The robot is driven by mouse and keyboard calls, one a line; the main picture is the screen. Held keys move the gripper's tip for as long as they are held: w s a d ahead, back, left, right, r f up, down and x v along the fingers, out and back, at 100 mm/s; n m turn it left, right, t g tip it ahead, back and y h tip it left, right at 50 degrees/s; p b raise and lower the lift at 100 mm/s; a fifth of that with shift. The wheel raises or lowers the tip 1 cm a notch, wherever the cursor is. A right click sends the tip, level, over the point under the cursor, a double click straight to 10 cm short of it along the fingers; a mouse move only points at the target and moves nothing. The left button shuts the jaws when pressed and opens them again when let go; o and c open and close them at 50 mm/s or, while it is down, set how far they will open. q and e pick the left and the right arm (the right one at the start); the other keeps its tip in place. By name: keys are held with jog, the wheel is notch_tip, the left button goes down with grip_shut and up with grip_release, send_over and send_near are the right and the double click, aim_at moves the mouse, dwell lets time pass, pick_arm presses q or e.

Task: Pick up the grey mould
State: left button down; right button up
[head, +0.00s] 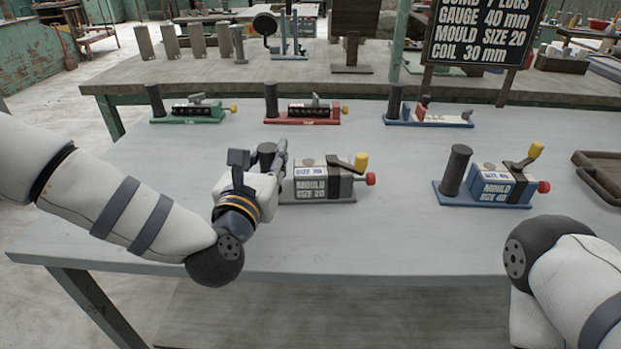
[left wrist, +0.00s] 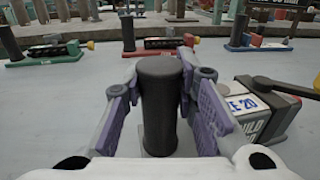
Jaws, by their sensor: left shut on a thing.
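The grey mould (head: 322,184), labelled "MOULD SIZE 20", stands on the table, with a yellow-tipped lever and a red knob at its right end. Its dark upright post is at its left end. My left gripper (head: 262,160) is shut on that post. In the left wrist view the post (left wrist: 159,105) stands upright between the purple finger pads, and the mould body (left wrist: 262,105) is to its right. The mould's base appears to rest on the table; the gripper hides part of it. My right arm shows at the right edge, but its gripper is out of view.
A blue mould (head: 492,185) labelled size 40 stands to the right. Green (head: 190,110), red (head: 304,110) and blue-based (head: 430,115) devices line the back of the table (head: 150,240). A dark tray (head: 598,175) is at the right edge. The front of the table is clear.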

aim_at(267, 147)
pick_arm(q)
jog(key=shift+r, duration=0.1)
